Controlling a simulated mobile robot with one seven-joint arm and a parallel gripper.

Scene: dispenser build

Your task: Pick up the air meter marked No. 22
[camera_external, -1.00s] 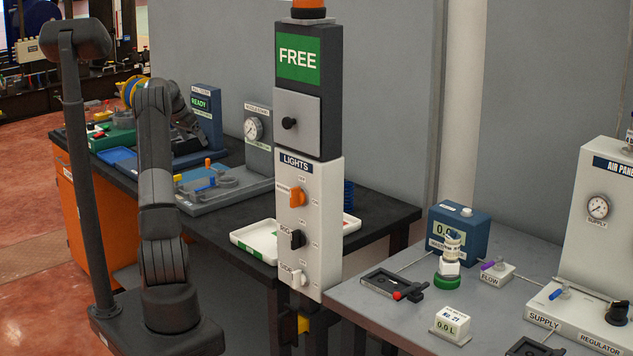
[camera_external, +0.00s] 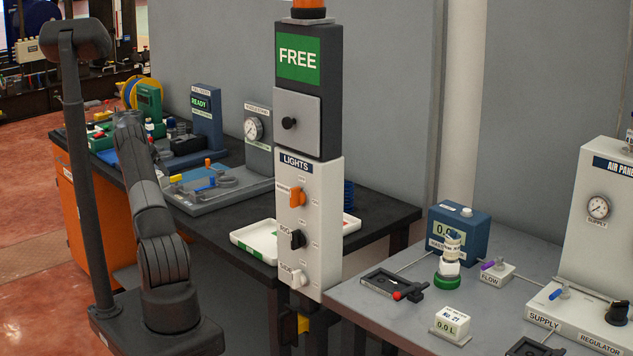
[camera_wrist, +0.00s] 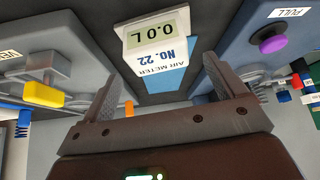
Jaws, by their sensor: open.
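The air meter marked No. 22 (camera_wrist: 158,48) is a white block with a greenish display reading 0.0 L; its lettering appears upside down in the wrist view. It sits near the top middle, over a blue patch. My gripper (camera_wrist: 161,72) is open, with one finger to the left of the meter and one to the right in the picture. Nothing is held between the fingers, and the meter appears beyond them. In the external view I cannot make out this meter or my gripper's fingers.
A similar meter marked No. 21 (camera_external: 452,323) stands on the grey table at right. In the wrist view, a fixture with a yellow block (camera_wrist: 43,95) is at left and a panel with a purple knob (camera_wrist: 268,40) at right. A white tray (camera_external: 242,240) lies on the black bench.

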